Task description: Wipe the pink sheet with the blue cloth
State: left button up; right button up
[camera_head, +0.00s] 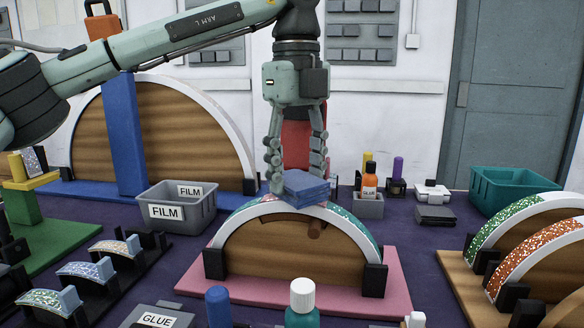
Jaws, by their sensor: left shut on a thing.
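My left gripper (297,172) points straight down over the middle arch (275,248). It is shut on a folded blue cloth (306,188). The cloth sits at the top of the arch's curved rim and appears to touch it; I cannot tell for certain. A pinkish glitter sheet (262,204) shows on the rim just left of the cloth, partly hidden by cloth and fingers. A teal glitter strip (352,230) covers the rim to the right. The arch stands on a pink base board (240,289) between black end blocks. My right gripper is not in view.
Grey FILM bin (176,211) stands left, the teal crate (512,188) back right. An orange glue bottle (370,181) stands behind the arch, a white-capped bottle (302,305) in front. Glitter arches (525,240) stand right, a large arch (190,130) behind left.

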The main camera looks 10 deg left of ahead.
aim_at(318, 180)
pick_arm(q)
jog(key=shift+d+f, duration=0.1)
jog(key=shift+d, duration=0.35)
jog(key=shift+d, duration=0.1)
jog(key=shift+d+p, duration=0.3)
jog(key=shift+d, duration=0.2)
jog(key=shift+d, duration=0.15)
jog(key=shift+d, duration=0.35)
jog(key=shift+a, duration=0.1)
